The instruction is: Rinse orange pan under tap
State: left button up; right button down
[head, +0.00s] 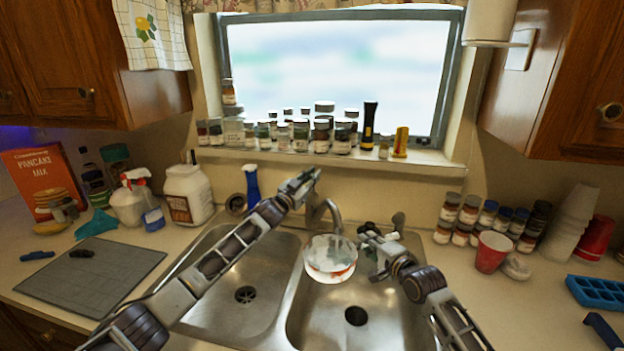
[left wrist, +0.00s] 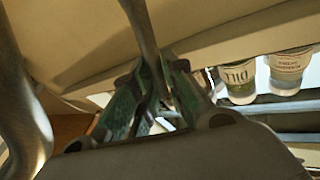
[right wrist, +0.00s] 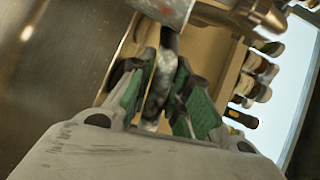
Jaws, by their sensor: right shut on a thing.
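The pan (head: 331,272) is in the right sink basin below the tap (head: 334,214). Its inside looks whitish, with orange-red at the lower rim. My right gripper (head: 368,236) is at the pan's right side, shut on its handle. The right wrist view shows the dark handle (right wrist: 162,75) between the green finger pads. My left gripper (head: 312,178) is up beside the tap, below the window sill. In the left wrist view a thin metal bar, seemingly part of the tap, passes at its close-set fingertips (left wrist: 158,75). Whether they grip it is unclear.
The left basin (head: 245,294) is empty beneath my left arm. Bottles and a white jug (head: 188,195) stand left of the sink. A red cup (head: 491,252) and several spice jars stand right. Many jars line the sill (head: 330,156).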

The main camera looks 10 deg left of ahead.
pick_arm(q)
jog(key=o, duration=0.4)
jog(key=shift+o, duration=0.2)
jog(key=shift+s, duration=0.1)
jog(key=v, duration=1.1)
jog(key=shift+s+a, duration=0.2)
jog(key=shift+s, duration=0.05)
dwell(0.4)
jog(key=shift+f, duration=0.1)
